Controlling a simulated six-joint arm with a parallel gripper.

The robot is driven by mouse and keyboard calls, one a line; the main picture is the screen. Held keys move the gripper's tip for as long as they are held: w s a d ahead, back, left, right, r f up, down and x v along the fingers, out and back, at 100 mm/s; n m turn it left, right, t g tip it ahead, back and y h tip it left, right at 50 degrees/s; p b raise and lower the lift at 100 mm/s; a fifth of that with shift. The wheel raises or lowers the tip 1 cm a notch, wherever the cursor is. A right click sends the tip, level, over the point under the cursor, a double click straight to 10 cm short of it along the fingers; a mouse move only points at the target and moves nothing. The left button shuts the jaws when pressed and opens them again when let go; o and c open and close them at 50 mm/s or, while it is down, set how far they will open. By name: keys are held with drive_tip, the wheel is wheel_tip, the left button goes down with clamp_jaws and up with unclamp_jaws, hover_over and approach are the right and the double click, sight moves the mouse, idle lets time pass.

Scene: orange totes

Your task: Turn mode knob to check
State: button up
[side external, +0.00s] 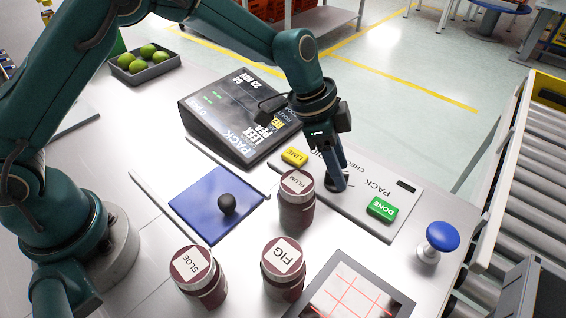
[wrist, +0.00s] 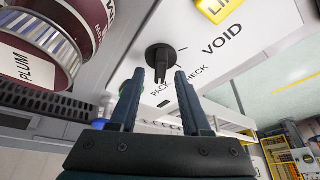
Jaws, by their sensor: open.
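The black mode knob (wrist: 160,52) sits on a white panel (side external: 397,220), with the labels VOID, PACK and CHECK around it in the wrist view. Its raised grip shows between my fingertips; which label it points at I cannot tell for sure. My gripper (wrist: 160,73) is open, one finger on each side of the knob's grip, with visible gaps; contact cannot be told. In the side view my gripper (side external: 336,185) is down at the panel and largely hides the knob.
The panel bears a yellow LIME button (side external: 295,157) and a green DONE button (side external: 382,208). The PLUM jar (side external: 296,211) stands close beside my gripper. FIG (side external: 283,289) and SLOE (side external: 212,292) jars, a display (side external: 215,115) and a blue push button (side external: 442,237) are nearby.

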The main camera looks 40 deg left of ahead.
drive_tip(key=shift+d+f, duration=0.1)
drive_tip(key=shift+f, duration=0.1)
drive_tip(key=shift+c, duration=0.3)
clamp_jaws()
drive_tip(key=shift+n, duration=0.3)
drive_tip(key=n+y, duration=0.1)
drive_tip(key=n, duration=0.1)
drive_tip(key=n+t, duration=0.1)
drive_tip(key=n, duration=0.2)
drive_tip(key=shift+n+t+y, duration=0.3)
drive_tip(key=shift+y, duration=0.1)
drive_tip(key=n+y, duration=0.2)
drive_tip(key=n, duration=0.3)
drive_tip(key=shift+n, duration=0.4)
